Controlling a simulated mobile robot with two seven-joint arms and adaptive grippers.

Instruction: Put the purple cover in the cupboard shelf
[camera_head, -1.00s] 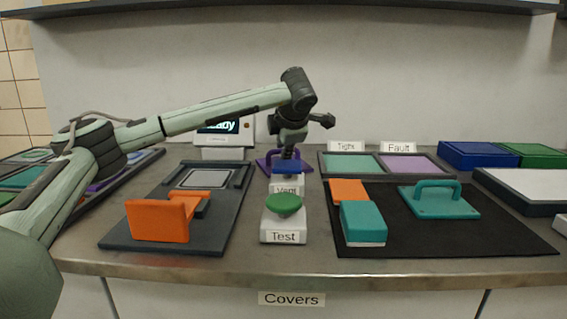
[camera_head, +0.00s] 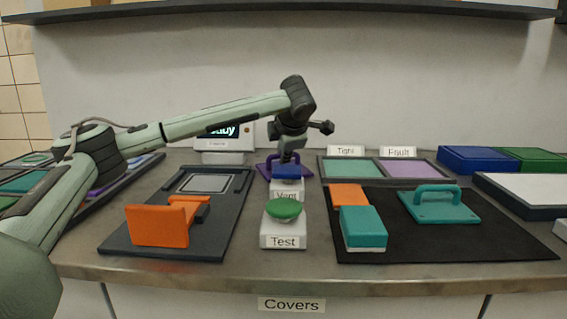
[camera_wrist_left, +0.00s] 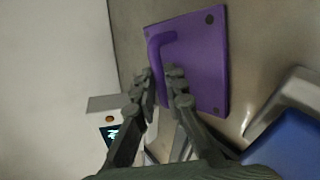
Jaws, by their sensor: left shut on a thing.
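The purple cover (camera_head: 269,168) is on the counter behind the blue vent button, which partly hides it. In the left wrist view the purple cover (camera_wrist_left: 206,58) shows as a flat plate with a raised bar handle. My left gripper (camera_wrist_left: 160,82) is shut on that handle, one finger on each side. In the head view my left gripper (camera_head: 287,153) points down at the cover, its fingertips mostly hidden. The cover seems to rest on the counter. A white panel with a "Covers" label (camera_head: 291,304) is under the counter edge; no open cupboard shows. My right gripper is not in view.
The blue vent button (camera_head: 286,174) and green test button (camera_head: 284,209) stand close in front of the cover. An orange clamp on a dark plate (camera_head: 221,228) is left. A teal cover (camera_head: 440,205) lies on a black mat at right. A dark shelf (camera_head: 300,12) runs above.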

